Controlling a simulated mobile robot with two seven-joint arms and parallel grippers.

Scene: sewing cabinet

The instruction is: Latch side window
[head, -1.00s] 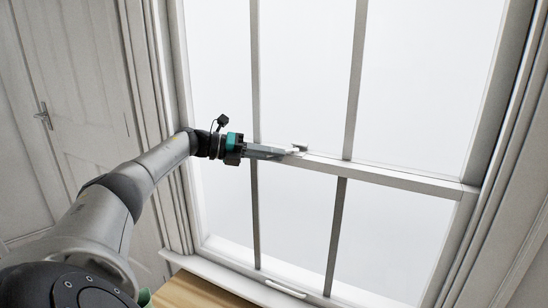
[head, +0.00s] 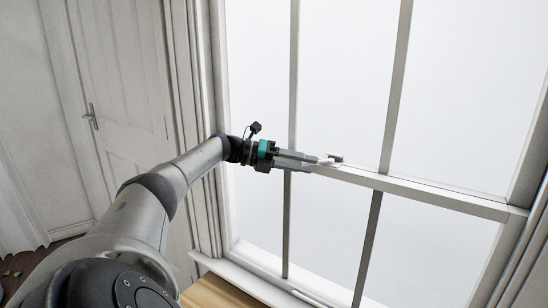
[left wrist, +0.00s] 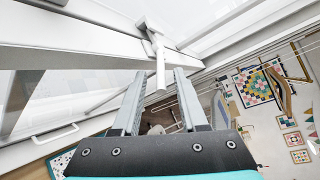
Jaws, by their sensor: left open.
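The side window (head: 383,172) has a white frame with a rail across its middle. A small latch (head: 335,157) sits on top of this rail. In the left wrist view the latch (left wrist: 153,42) shows a pale lever pointing down toward the fingers. My left gripper (head: 322,162) is at the rail beside the latch. In the left wrist view its two fingers (left wrist: 160,76) are apart, with the lever's end near the gap between their tips. I see nothing held, and cannot tell whether a finger touches the lever. My right gripper is in neither view.
A white door (head: 120,100) with a lever handle (head: 91,116) stands at the left. A wooden surface (head: 215,292) lies below the window. A pull handle (left wrist: 55,133) is on the lower sash. Colourful quilt pieces (left wrist: 255,85) hang on a wall in the wrist view.

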